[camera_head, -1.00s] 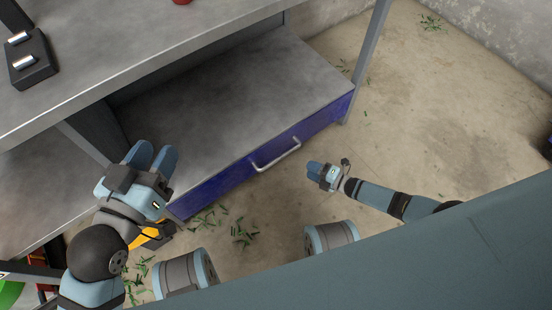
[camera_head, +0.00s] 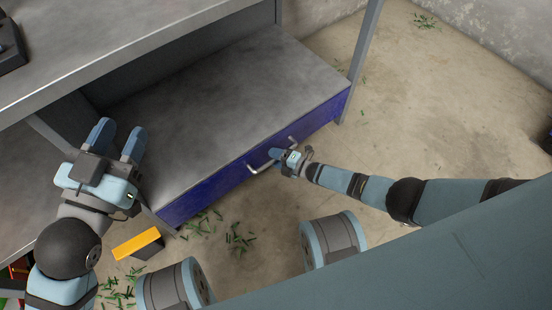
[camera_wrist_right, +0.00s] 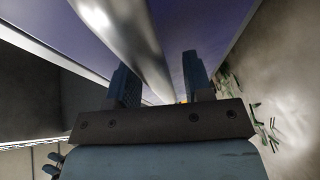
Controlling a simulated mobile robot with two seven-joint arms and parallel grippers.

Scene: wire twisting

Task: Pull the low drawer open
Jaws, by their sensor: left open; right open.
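The low drawer (camera_head: 215,190) has a dark blue front under a grey metal top and looks shut. Its pale bar handle (camera_head: 256,169) is partly covered by my right gripper (camera_head: 275,155) in the head view. In the right wrist view, the handle bar (camera_wrist_right: 135,40) runs between the two open fingers of my right gripper (camera_wrist_right: 160,82), with the blue drawer front (camera_wrist_right: 185,30) behind it. I cannot tell whether the fingers touch the bar. My left gripper (camera_head: 118,138) is open and empty at the left end of the low cabinet.
The grey workbench top (camera_head: 120,45) is above and left, with a dark device (camera_head: 8,45) on it. A bench leg (camera_head: 362,55) stands right of the drawer. An orange-topped block (camera_head: 137,243) and green scraps (camera_head: 238,238) lie on the floor. Floor right of the drawer is mostly clear.

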